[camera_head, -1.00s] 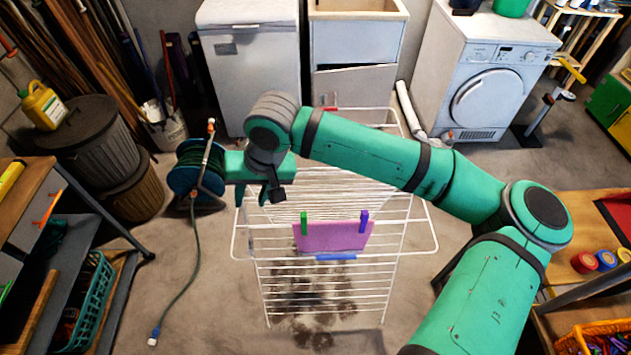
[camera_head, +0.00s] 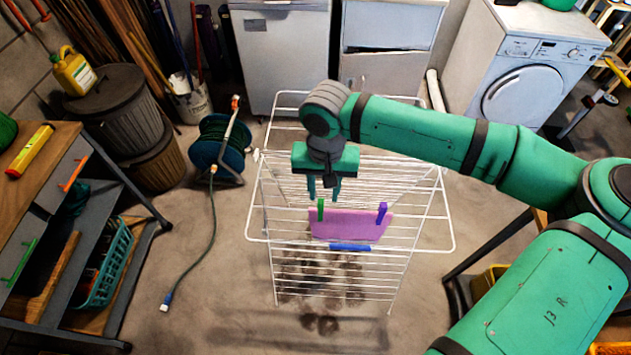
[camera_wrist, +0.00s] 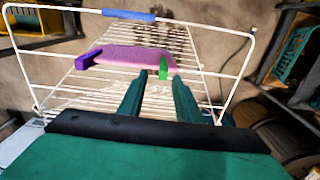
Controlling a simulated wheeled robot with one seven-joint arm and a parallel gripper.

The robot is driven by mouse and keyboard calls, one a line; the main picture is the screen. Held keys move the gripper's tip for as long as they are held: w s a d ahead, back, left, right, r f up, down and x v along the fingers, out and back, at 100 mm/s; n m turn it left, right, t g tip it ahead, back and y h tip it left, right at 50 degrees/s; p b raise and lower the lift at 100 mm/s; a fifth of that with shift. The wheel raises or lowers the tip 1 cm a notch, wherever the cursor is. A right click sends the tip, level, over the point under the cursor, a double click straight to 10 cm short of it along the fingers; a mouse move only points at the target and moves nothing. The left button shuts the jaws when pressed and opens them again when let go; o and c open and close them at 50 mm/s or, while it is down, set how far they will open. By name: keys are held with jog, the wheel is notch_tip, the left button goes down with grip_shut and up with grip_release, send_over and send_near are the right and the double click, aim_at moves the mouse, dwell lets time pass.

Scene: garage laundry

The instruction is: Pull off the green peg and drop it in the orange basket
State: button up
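The green peg (camera_head: 320,209) is clipped on the left part of the top edge of a pink cloth (camera_head: 350,226) hanging on the white drying rack (camera_head: 449,215). My gripper (camera_head: 323,197) is just above the peg in the head view, fingers pointing down. In the wrist view the green peg (camera_wrist: 163,68) shows beyond the two fingertips (camera_wrist: 159,78), roughly between them. The fingers are apart and nothing is between them. A purple peg (camera_head: 381,212) grips the cloth's right part. The orange basket (camera_head: 608,349) shows only as a sliver at the bottom right edge.
A workbench with a teal basket (camera_head: 108,262) is at left. My arm spans the right side. Floor left of the rack is mostly clear.

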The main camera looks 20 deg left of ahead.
aim_at(321, 201)
jog(key=f, duration=0.3)
jog(key=shift+s+a+f, duration=0.1)
jog(key=shift+a+f, duration=0.2)
jog(key=shift+a, duration=0.1)
notch_tip(321, 201, down, 2)
jog(key=shift+w+f, duration=0.3)
jog(key=shift+f, duration=0.1)
